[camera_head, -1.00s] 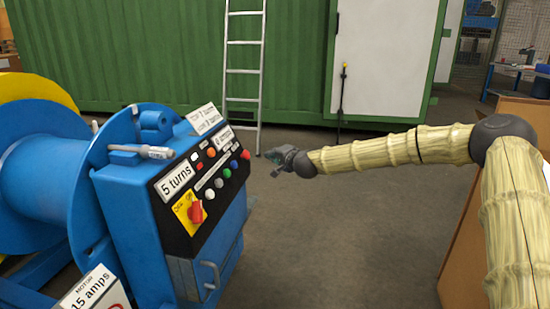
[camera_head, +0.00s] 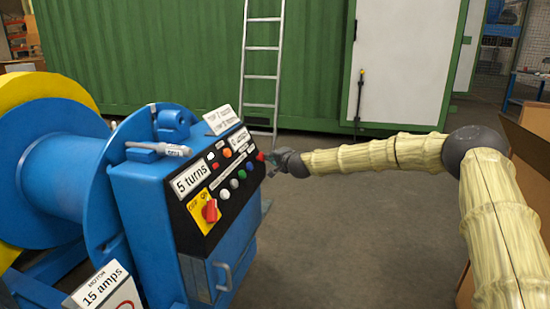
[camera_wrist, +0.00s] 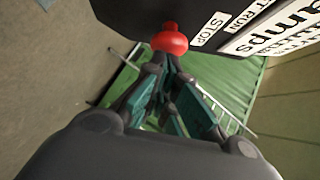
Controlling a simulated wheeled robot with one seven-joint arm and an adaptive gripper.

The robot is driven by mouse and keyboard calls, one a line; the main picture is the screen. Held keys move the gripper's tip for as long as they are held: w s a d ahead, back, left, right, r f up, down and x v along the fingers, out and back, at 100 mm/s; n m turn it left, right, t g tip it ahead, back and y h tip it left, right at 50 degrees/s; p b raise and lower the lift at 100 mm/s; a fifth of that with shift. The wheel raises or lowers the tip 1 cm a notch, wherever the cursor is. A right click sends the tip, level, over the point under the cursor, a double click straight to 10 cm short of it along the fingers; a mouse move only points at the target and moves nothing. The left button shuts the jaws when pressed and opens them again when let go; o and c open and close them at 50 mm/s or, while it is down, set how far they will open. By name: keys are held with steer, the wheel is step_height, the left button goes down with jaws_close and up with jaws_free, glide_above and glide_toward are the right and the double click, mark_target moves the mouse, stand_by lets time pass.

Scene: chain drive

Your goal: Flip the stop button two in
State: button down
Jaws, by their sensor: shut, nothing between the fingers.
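The red stop button (camera_head: 260,157) is at the far right end of the black control panel (camera_head: 203,228) on the blue machine. In the wrist view the round red button (camera_wrist: 170,40) stands out from the panel's edge, beside a small STOP label (camera_wrist: 208,29). My gripper (camera_head: 272,164) is shut and empty, right beside the button. In the wrist view its fingertips (camera_wrist: 162,65) are just below the button. I cannot tell whether they touch it.
A red switch on a yellow plate (camera_head: 210,210) and several coloured buttons share the panel. A handle (camera_head: 223,276) sticks out below. A ladder (camera_head: 262,70) leans on the green container (camera_head: 180,60) behind. The floor right of the machine is free.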

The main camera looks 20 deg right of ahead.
steer(key=shift+w+a+f, duration=0.2)
steer(key=shift+w+a, duration=0.05)
steer(key=shift+a, duration=0.15)
steer(key=shift+w+a+f, duration=0.15)
steer(key=shift+w+a, duration=0.05)
steer(key=shift+a, duration=0.3)
steer(key=s+d+r+p, duration=0.2)
steer(key=s+d, duration=0.3)
steer(key=s, duration=0.6)
steer(key=shift+s+r, duration=0.4)
steer(key=shift+r, duration=0.3)
